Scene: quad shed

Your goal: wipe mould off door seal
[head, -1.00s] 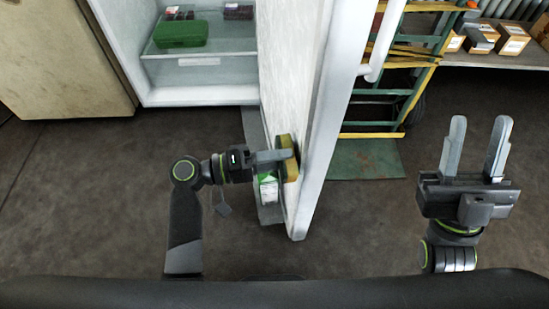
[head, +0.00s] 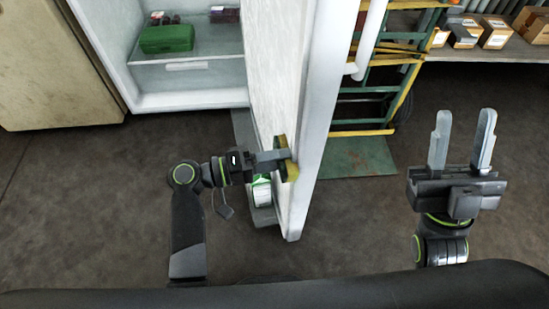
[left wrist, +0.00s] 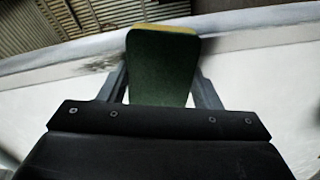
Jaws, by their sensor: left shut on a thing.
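My left gripper (head: 280,160) is shut on a sponge (head: 290,172), green on one face and yellow on the other. The sponge is at the inner side of the open white fridge door (head: 275,70), near its free edge. In the left wrist view the sponge (left wrist: 160,65) stands between the fingers, its yellow end at the pale seal strip (left wrist: 60,58). A dark mould smudge (left wrist: 100,63) shows on the seal left of the sponge. I cannot tell whether sponge and seal touch. My right gripper (head: 463,130) is open and empty at the right.
A green-and-white carton (head: 262,190) sits in the door shelf below my left gripper. The open fridge holds a green box (head: 167,39). A green-and-yellow trolley (head: 375,90) stands behind the door. Boxes (head: 495,30) line a shelf at the back right.

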